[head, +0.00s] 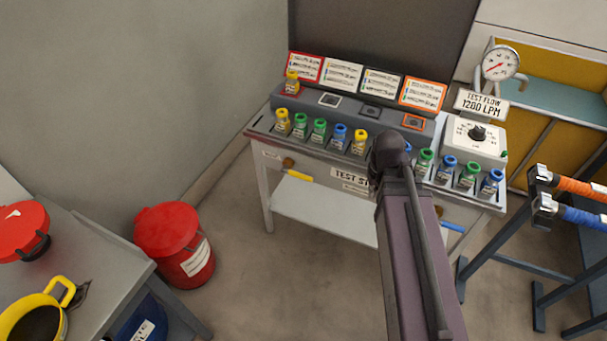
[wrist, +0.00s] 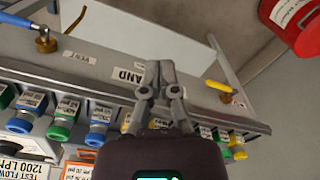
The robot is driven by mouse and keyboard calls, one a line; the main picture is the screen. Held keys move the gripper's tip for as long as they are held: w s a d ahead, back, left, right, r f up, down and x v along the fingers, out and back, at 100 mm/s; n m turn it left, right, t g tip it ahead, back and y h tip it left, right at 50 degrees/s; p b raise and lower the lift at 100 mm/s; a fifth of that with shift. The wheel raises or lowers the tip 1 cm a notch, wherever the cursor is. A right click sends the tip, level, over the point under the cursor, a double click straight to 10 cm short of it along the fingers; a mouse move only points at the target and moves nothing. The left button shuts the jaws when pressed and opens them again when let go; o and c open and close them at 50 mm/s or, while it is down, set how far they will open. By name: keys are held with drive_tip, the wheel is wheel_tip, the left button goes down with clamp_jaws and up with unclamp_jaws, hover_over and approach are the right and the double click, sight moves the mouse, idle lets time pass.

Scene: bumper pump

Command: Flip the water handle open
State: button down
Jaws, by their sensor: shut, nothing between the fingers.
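Two lever handles sit on brass valves on the front panel of the test stand. The blue handle (head: 452,227) is on the right in the head view, partly behind my arm; in the wrist view the blue handle (wrist: 18,21) is at the upper left, beside its brass valve (wrist: 46,40). The yellow handle (head: 299,177) is on the left; it also shows in the wrist view (wrist: 217,85). The small valve labels are hard to read. My gripper (wrist: 160,76) is shut and empty, in front of the panel between the handles, apart from both. My arm hides it in the head view.
Several coloured-capped bottles line the test stand top (head: 262,124). A dial box (head: 476,140) and gauge (head: 500,63) stand at its right. A red bin (head: 172,240) is on the floor at left. A rack with orange and blue grips (head: 585,216) is at right. The floor before the stand is clear.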

drive_tip(key=w+a+f+n+t+y+b, duration=0.1)
drive_tip(key=w+a+f+n+b, duration=0.2)
drive_tip(key=w+a+n, duration=0.3)
drive_tip(key=w+a+f+n+y+b, duration=0.1)
drive_tip(key=w+a+n, duration=0.5)
drive_tip(key=w+a, duration=0.7)
drive_tip(key=shift+w+f+t+y+b, duration=0.3)
drive_tip(key=shift+w+f+t+b, duration=0.1)
drive_tip(key=shift+w+f+b, duration=0.6)
drive_tip(key=shift+w+f, duration=0.1)
drive_tip(key=shift+w, duration=0.05)
drive_tip(key=b, duration=1)
hover_over(303, 176)
drive_tip(key=s, duration=0.1)
wheel_tip(303, 176, down, 9)
drive_tip(key=shift+w+d+f+b, duration=0.15)
drive_tip(key=shift+d+f+b, duration=0.05)
drive_tip(key=shift+f+b, duration=0.8)
drive_tip(key=shift+w+d+f+b, duration=0.15)
drive_tip(key=shift+f+b, duration=0.65)
drive_tip(key=shift+f, duration=0.25)
drive_tip(key=shift+a, duration=0.1)
